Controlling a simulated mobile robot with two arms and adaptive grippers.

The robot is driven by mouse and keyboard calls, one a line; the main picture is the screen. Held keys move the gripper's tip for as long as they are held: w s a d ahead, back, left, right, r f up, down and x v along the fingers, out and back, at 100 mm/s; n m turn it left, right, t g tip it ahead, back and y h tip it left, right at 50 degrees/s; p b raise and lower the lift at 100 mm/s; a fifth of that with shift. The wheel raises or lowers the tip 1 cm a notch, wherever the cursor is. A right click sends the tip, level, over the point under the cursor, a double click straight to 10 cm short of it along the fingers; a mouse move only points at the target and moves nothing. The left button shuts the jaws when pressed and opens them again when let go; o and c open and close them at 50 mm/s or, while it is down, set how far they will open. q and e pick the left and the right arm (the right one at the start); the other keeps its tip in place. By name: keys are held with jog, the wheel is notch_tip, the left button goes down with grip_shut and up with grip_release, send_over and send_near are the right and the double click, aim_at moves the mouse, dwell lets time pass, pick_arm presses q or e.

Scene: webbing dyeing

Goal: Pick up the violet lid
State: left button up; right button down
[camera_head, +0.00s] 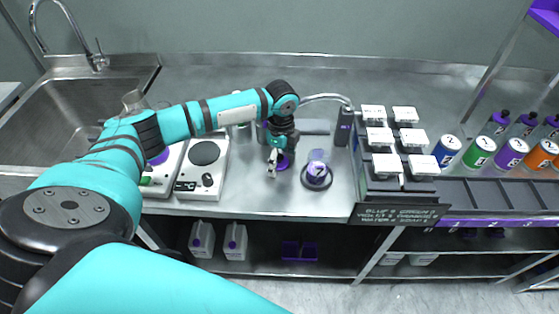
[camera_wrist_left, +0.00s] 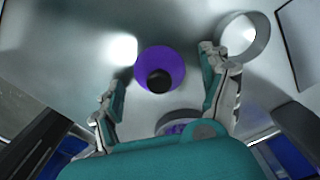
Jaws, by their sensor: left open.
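The violet lid (camera_wrist_left: 146,58) is a round disc with a black knob, lying on the steel counter. In the head view the lid (camera_head: 284,162) shows partly behind my left gripper (camera_head: 272,171). In the left wrist view my left gripper (camera_wrist_left: 163,70) is open and empty, with its fingers on either side of the lid and apart from it. The height of the fingertips above the lid is hard to judge. My right gripper is in neither view.
A vessel with violet in it (camera_head: 317,172) stands on a dark round base right of the lid. Hot plates (camera_head: 203,178) stand to the left. A dark rack with white-topped units (camera_head: 381,187) and several coloured cans (camera_head: 479,152) are to the right. A sink (camera_head: 70,105) is far left.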

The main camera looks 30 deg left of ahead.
pick_arm(q)
jog(key=c, duration=1)
jog(key=shift+c, duration=0.3)
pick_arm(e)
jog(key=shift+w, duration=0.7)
